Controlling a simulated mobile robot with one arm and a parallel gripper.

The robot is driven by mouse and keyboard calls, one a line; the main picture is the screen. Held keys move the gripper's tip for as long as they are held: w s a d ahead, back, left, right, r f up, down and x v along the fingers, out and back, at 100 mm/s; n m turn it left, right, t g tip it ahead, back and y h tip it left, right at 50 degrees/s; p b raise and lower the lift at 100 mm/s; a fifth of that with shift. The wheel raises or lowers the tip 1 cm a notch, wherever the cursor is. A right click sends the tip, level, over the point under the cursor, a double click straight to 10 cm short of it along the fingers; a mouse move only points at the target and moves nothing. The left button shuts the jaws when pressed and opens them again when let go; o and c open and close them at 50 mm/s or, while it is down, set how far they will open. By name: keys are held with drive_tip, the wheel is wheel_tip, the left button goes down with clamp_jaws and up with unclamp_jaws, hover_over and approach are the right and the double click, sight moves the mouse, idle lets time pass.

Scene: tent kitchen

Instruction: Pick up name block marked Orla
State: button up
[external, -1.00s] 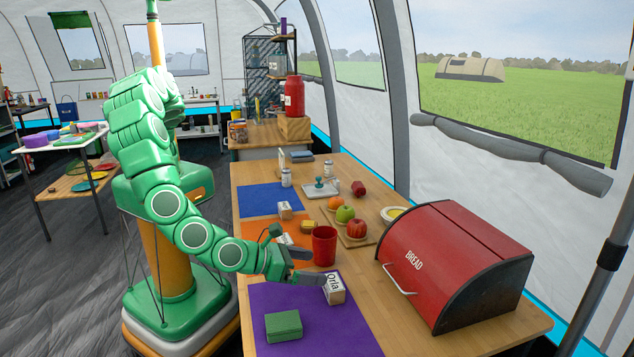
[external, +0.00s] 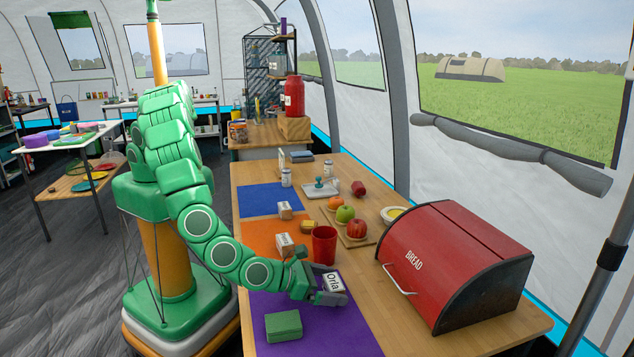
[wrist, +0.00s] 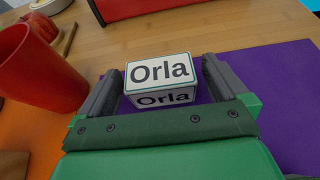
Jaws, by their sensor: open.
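The name block marked Orla (external: 334,281) stands on the purple mat (external: 262,299) near the mat's right edge. In the wrist view the block (wrist: 160,80) shows its name on the top and on the side facing me. My gripper (external: 328,286) is open and low over the mat, with one finger on either side of the block. In the wrist view my gripper (wrist: 158,84) has its left finger close to the block and a small gap at the right finger. I cannot tell whether either finger touches it.
A red cup (external: 324,246) stands just behind the block, close to my left finger in the wrist view (wrist: 36,75). A green block (external: 283,326) lies at the mat's front. A red bread box (external: 455,265) stands to the right. Another name block (external: 284,244) is on the orange mat.

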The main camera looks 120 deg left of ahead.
drive_tip(key=shift+w+a+f, duration=0.15)
drive_tip(key=shift+a, duration=0.05)
drive_tip(key=c, duration=1)
